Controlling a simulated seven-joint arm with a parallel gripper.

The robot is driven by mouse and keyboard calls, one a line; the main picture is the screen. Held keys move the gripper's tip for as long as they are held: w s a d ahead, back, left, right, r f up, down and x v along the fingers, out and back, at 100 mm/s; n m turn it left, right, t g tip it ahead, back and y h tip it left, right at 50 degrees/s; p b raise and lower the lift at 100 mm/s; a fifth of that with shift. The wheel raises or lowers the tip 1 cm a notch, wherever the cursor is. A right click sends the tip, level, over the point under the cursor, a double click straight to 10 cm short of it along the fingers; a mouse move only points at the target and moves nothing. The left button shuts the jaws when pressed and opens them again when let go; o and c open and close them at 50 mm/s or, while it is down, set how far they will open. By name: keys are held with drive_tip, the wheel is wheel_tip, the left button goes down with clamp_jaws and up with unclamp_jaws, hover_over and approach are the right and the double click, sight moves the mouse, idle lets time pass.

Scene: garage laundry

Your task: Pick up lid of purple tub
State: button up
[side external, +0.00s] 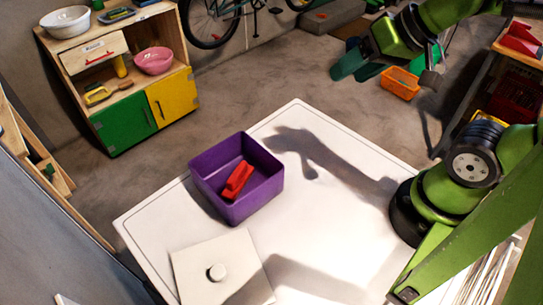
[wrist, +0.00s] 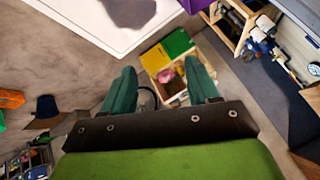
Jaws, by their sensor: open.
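The purple tub (side external: 209,193) stands open on the white table, and a red block-like object (side external: 238,181) lies inside it. A corner of the tub shows at the top edge of the wrist view (wrist: 196,5). A flat, pale square lid (side external: 196,261) with a round knob in its middle lies on the table in front of the tub, apart from it. The lid is not visible in the wrist view. My gripper (wrist: 161,74) has its two teal fingers spread with nothing between them. It is raised high, beyond the table's far right side, well away from the lid.
The white table top (side external: 330,215) is mostly clear right of the tub, with my arm's shadow across it. A wooden cabinet (side external: 92,58) with green and yellow doors stands back left. An orange basket (side external: 399,84) sits on the floor at the back right.

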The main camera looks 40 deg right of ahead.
drive_tip(key=w+a+f+n+g, duration=0.2)
drive_tip(key=a+n+g, duration=0.2)
drive_tip(key=a, duration=0.7)
drive_tip(key=m+g+h, duration=0.2)
drive_tip(key=m+g, duration=0.1)
drive_tip(key=m, duration=0.2)
hover_over(217, 272)
wheel_tip(217, 272, down, 4)
drive_tip(key=r, duration=0.1)
drive_tip(key=f, duration=1)
drive_tip(key=shift+s+f, duration=0.1)
drive_tip(key=shift+s, duration=0.1)
drive_tip(key=shift+w+f, duration=0.2)
drive_tip(key=shift+f, duration=3)
clamp_jaws()
